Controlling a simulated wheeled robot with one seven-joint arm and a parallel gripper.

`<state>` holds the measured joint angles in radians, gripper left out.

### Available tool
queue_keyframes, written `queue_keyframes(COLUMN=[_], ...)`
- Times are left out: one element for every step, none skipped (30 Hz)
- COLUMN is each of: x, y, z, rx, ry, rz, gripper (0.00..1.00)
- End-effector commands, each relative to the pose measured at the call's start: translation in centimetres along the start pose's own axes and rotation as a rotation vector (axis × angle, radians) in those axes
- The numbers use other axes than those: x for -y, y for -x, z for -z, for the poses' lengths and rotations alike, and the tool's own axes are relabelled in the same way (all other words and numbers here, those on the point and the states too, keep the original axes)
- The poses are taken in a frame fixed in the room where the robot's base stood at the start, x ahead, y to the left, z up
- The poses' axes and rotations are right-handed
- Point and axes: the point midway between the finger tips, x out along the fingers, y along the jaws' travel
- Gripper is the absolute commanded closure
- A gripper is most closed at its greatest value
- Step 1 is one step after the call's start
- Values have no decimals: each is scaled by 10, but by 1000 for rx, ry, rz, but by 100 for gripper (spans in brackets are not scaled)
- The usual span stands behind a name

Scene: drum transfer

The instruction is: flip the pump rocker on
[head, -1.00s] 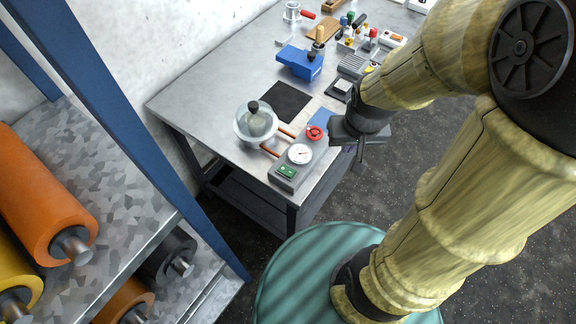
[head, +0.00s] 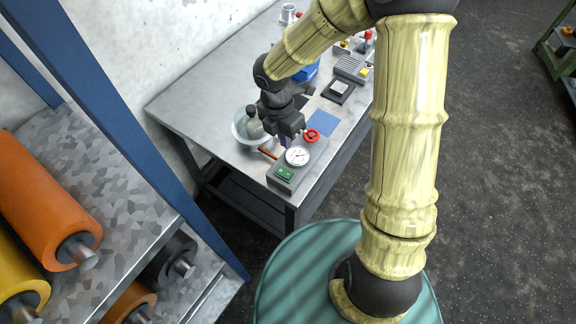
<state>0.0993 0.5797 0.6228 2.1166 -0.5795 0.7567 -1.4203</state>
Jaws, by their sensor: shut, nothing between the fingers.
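The grey pump unit (head: 301,174) sits at the near end of the steel table. It carries a green rocker (head: 285,174) at its front end, a round white gauge (head: 297,156) and a red valve wheel (head: 311,135). The rocker's position is too small to read. My gripper (head: 287,142) is shut and empty, pointing down just behind the gauge, left of the red wheel. It is apart from the rocker. It hides part of the copper pipes between the unit and the glass vessel.
A clear round vessel (head: 241,133) with a dark-topped flask stands left of my gripper. A blue mat (head: 322,122) lies behind the unit. Grey devices (head: 352,69) and a blue vise (head: 313,72) stand farther back. A blue rack post (head: 140,130) rises at left.

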Motion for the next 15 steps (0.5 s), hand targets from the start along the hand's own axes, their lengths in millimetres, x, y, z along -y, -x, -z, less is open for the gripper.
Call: queue_keyframes(x=[-5, -7, -9, -9, -10, -10, -10, -10, -9, -9, -9, -9, -9, -9, -9], y=[0, 0, 0, 0, 0, -1, -1, -1, -1, -1, -1, -1, -1, -2, -3], z=[2, 2, 3, 3, 3, 3, 3, 3, 3, 3, 3, 3, 3, 3, 3], rx=[-3, -2, -2, -2, -1, -1, -1, -1, -1, -1, -1, -1, -1, -1, -1], ry=[62, 90, 116, 126, 132, 135, 134, 133, 132, 131, 131, 130, 130, 130, 129], rz=[2, 2, 1, 1, 1, 2, 2, 2, 2, 2, 2, 2, 2, 2, 3], gripper=[100, 100, 100, 100, 100, 100, 100, 100, 100, 100, 100, 100, 100, 100, 100])
